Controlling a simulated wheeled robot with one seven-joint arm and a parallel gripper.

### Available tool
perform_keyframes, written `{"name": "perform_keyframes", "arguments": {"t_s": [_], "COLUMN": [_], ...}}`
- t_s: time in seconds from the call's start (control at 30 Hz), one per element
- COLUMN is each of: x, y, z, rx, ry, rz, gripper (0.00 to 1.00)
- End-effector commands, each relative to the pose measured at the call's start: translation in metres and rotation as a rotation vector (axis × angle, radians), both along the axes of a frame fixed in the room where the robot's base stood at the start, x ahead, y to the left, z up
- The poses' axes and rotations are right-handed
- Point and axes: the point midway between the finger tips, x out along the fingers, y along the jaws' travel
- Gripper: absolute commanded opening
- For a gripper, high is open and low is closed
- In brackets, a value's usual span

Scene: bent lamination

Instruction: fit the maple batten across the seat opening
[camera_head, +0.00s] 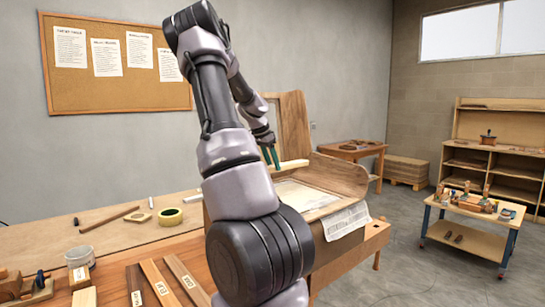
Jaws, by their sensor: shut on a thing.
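My gripper (270,155), with green fingers, is over the bench behind my arm. It is shut on a pale wooden strip (293,164), which looks like the maple batten. The strip lies along or just above the back of the seat opening (300,196) in a bent-wood seat piece (343,176); I cannot tell whether it touches. A curved wooden back panel (295,120) stands upright behind it. My arm hides the strip's left end and the left part of the seat.
A printed sheet (347,221) hangs over the seat's front. A low cart (470,222) stands at right, with clear floor between.

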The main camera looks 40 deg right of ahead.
Motion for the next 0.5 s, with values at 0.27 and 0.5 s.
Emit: {"name": "perform_keyframes", "arguments": {"t_s": [0.27,0.5], "x": [-0.001,-0.001], "y": [-0.001,0.0], "z": [-0.028,-0.052], "rx": [0.0,0.0], "ry": [0.002,0.002], "rz": [0.0,-0.001], "gripper": [0.0,0.0]}}
